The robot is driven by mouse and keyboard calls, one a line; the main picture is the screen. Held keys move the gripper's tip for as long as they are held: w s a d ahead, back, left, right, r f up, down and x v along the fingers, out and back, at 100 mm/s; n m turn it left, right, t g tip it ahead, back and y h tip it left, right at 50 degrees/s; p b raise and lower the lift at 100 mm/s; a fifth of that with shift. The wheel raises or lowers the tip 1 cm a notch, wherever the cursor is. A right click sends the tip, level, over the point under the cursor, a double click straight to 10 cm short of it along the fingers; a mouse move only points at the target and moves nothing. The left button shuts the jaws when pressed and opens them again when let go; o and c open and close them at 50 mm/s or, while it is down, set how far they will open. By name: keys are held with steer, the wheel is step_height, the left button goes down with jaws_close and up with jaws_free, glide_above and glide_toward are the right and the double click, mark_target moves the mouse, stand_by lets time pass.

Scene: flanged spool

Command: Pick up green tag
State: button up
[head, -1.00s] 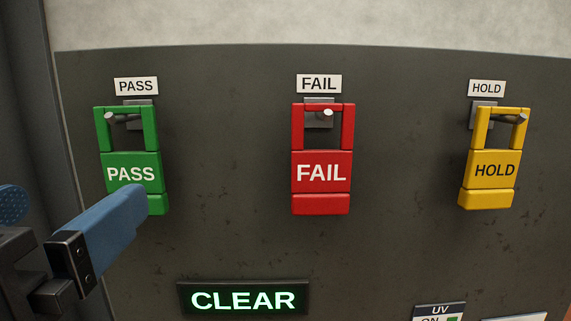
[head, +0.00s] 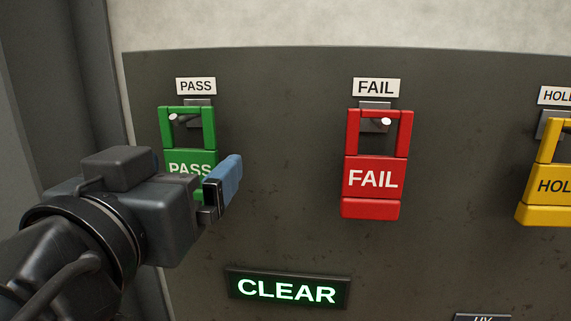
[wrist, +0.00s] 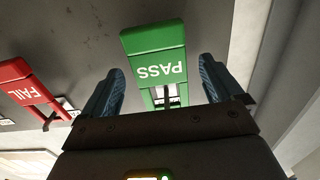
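The green tag (head: 188,160), marked PASS, hangs by its open frame on a peg on the dark panel at the left in the head view. In the wrist view the green tag (wrist: 157,55) appears upside down, beyond and between the two blue fingers. My gripper (wrist: 160,88) is open, with a finger on each side of the tag and visible gaps between. In the head view my gripper (head: 222,182) is in front of the tag's lower part and hides some of it; only one blue finger shows clearly there.
A red FAIL tag (head: 373,180) hangs on its peg to the right, and a yellow HOLD tag (head: 550,185) is at the right edge. A lit CLEAR sign (head: 287,289) is below. A grey wall edge (head: 60,110) stands at the left.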

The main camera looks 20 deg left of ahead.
steer(key=c, duration=1.1)
steer(key=shift+r, duration=0.1)
steer(key=shift+s+r+b, duration=0.15)
steer(key=shift+r+b, duration=0.2)
steer(key=shift+r, duration=0.35)
steer(key=b+v, duration=0.3)
steer(key=v, duration=1.4)
steer(key=shift+s, duration=0.4)
